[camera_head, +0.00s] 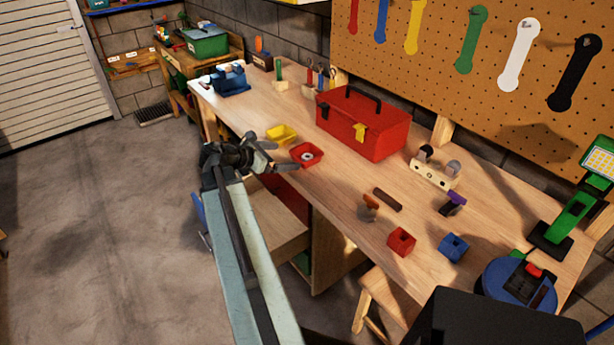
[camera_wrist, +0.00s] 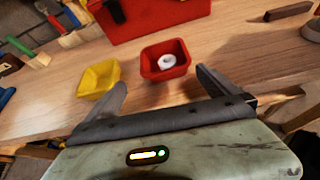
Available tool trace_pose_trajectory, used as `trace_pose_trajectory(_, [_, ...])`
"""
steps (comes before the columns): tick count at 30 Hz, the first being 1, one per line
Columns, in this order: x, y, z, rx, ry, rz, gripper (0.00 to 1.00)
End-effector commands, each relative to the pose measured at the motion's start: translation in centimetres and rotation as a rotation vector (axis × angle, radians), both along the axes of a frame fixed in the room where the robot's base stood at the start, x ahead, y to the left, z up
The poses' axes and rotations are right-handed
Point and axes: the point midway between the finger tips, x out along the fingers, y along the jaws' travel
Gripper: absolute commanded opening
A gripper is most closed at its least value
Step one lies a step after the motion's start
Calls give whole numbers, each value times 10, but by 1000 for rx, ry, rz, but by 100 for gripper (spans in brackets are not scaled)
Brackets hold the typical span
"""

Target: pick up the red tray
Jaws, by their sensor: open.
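The red tray (camera_head: 316,161) is a small square open dish on the wooden workbench near its front edge. A white ring-shaped thing lies in it. In the wrist view the red tray (camera_wrist: 151,70) lies ahead of my gripper (camera_wrist: 162,84), roughly between the lines of its two fingers. In the head view my gripper (camera_head: 279,157) is at the bench's front edge, just left of the tray. The fingers are spread apart with nothing between them, and they do not appear to touch the tray.
A yellow tray (camera_head: 281,134) sits just left of the red one, close to my left finger. A large red toolbox (camera_head: 375,124) stands behind them. A wooden block with round-topped pieces (camera_head: 432,172) and red (camera_head: 401,241) and blue (camera_head: 453,247) blocks lie further right.

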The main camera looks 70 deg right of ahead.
Motion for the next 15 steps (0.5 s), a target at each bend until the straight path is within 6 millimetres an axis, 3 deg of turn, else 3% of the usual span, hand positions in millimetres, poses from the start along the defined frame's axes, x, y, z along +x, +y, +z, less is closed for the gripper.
trace_pose_trajectory(3, [-19,-13,2,-1,78,3,100])
trace_pose_trajectory(15, [-33,-34,-7,1,81,4,100])
